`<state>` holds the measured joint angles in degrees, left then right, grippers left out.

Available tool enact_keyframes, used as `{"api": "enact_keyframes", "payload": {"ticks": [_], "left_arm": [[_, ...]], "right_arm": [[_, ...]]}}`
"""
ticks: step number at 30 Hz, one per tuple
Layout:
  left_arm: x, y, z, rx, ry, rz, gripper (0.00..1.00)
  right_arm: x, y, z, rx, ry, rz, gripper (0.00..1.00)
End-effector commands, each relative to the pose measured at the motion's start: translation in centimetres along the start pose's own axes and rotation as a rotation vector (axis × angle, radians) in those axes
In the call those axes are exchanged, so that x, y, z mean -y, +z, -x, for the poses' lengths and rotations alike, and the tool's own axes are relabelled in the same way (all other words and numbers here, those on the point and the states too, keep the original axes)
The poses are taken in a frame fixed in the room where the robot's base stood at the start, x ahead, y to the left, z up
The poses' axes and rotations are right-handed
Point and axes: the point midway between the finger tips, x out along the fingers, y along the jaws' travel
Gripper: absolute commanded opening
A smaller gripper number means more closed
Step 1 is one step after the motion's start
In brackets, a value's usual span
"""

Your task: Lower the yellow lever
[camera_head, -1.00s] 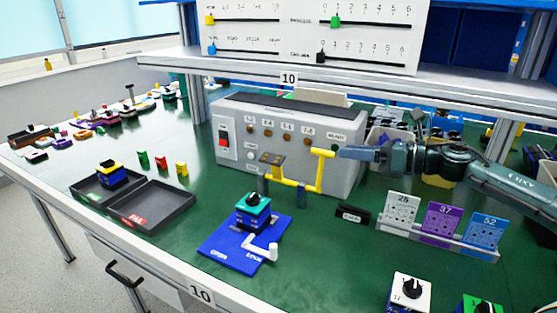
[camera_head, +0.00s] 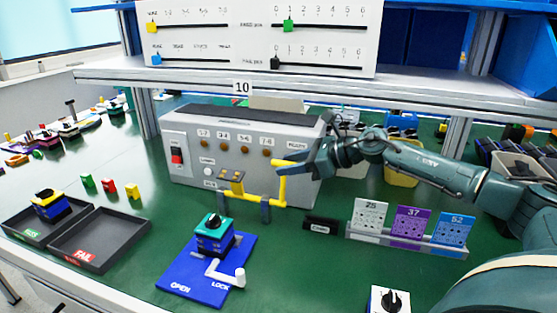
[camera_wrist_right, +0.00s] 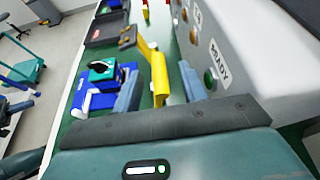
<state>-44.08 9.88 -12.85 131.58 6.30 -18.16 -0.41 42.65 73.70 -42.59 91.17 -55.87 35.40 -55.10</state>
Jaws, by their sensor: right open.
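The yellow lever (camera_head: 283,190) stands upright at the front of the grey control box, its crossbar held by two dark posts on the green table. My right gripper (camera_head: 287,163) is at the top of the lever, coming from the right, and its fingers hide part of the handle. In the right wrist view the lever (camera_wrist_right: 160,80) shows between the two blue-grey fingers of my open right gripper (camera_wrist_right: 158,75), with no clear grip on it. My left gripper is not in view.
The grey box (camera_head: 240,150) stands behind the lever. A blue plate (camera_head: 185,278) with a teal-topped switch (camera_head: 213,235) and white crank lies in front. Black trays (camera_head: 105,238) are at left, a card rack (camera_head: 405,240) at right. A shelf (camera_head: 300,85) runs above.

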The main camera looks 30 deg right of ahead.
Motion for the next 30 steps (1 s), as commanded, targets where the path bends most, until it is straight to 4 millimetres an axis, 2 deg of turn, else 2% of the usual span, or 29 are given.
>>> {"api": "enact_keyframes", "payload": {"ticks": [3, 6, 18, 30], "left_arm": [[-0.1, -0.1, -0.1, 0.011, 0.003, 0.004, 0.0], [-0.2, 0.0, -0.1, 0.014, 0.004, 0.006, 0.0], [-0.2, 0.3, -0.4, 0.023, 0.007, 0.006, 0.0], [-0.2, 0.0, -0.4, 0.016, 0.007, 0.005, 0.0]], "right_arm": [[-0.1, 0.1, -1.9, 0.002, 0.003, 0.0, 0.42], [0.0, 0.1, -2.8, 0.001, 0.001, 0.0, 0.42], [0.0, -0.1, -3.5, -0.001, 0.0, 0.0, 0.42], [0.0, -0.1, -3.5, -0.001, 0.001, 0.0, 0.1]]}}
